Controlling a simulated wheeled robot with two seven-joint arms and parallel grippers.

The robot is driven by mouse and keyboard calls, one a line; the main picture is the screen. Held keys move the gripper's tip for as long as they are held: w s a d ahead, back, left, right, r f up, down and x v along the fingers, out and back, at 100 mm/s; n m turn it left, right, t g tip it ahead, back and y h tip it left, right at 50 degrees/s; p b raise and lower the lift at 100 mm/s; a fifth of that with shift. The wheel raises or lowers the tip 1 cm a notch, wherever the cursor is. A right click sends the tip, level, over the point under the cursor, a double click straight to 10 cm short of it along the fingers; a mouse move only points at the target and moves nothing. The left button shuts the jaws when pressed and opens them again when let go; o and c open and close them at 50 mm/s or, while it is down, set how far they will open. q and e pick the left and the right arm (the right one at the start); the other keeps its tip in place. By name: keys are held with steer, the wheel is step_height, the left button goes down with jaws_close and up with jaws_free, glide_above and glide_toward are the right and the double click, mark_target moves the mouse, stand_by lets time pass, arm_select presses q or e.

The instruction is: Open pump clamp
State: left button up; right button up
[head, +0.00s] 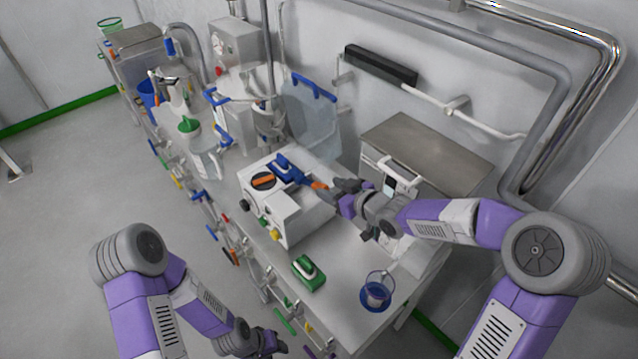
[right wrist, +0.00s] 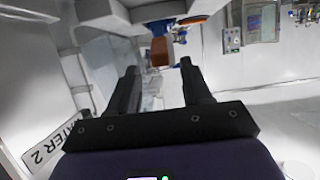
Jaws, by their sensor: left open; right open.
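Beside the knob is the blue pump clamp (head: 288,168), with an orange tip (head: 319,185) pointing at my right gripper. My right gripper (head: 334,187) is open, close to that orange tip. In the right wrist view the orange tip (right wrist: 161,52) shows between and just beyond the two fingertips (right wrist: 158,68), with the blue part behind it; I see no grip on it. My left gripper (head: 272,344) is low at the bottom, apart from the pump and empty.
A green-topped object (head: 309,273) and a blue-based clear cup (head: 376,292) stand on the bench front. A steel-topped cabinet (head: 428,148) stands behind my right forearm. A clear bag (head: 311,115) hangs behind the pump. Floor at left is clear.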

mark_target(326, 187)
steer(key=b+x, duration=0.1)
steer(key=x, duration=0.4)
steer(key=shift+w+a+f, duration=0.1)
steer(key=shift+a+f, duration=0.05)
steer(key=shift+a, duration=0.05)
jaws_close()
